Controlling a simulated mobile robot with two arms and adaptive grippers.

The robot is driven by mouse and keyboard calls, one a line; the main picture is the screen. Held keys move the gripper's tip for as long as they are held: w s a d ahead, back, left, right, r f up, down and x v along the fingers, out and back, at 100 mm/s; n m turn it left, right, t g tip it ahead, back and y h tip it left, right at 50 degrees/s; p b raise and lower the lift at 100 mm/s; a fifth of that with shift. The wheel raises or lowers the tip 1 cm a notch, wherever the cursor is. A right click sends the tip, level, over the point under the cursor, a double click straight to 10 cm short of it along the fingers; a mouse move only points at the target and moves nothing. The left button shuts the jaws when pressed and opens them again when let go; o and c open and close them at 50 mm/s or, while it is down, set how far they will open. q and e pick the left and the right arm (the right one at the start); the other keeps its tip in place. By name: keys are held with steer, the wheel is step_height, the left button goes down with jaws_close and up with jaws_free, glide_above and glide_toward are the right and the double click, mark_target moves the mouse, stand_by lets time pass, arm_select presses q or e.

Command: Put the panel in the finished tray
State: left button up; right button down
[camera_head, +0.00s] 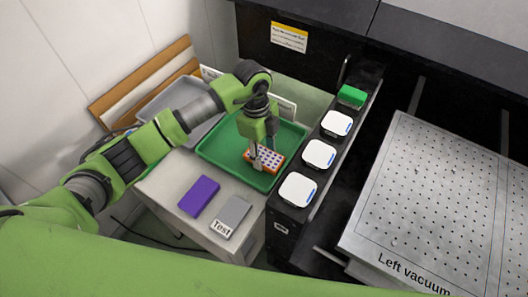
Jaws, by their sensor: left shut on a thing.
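The panel (269,155) is a small orange-edged board with a white top and rows of dark dots. It is inside the outline of the green tray (211,152), near its front right. My left gripper (262,160) points down and is shut on the panel; its fingers hide part of it. I cannot tell whether the panel touches the tray floor. I cannot read a label that says which tray is the finished one. My right gripper is not in view.
A grey tray (160,104) lies behind my left arm. White-topped squares (319,154) and a green block (352,95) line the right ledge. A perforated plate (440,190) is far right.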

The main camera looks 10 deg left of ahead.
arm_select(q)
steer(key=shift+f, duration=0.4)
steer(key=shift+f, duration=0.2)
steer(key=o, duration=1.2)
steer(key=shift+r, duration=0.1)
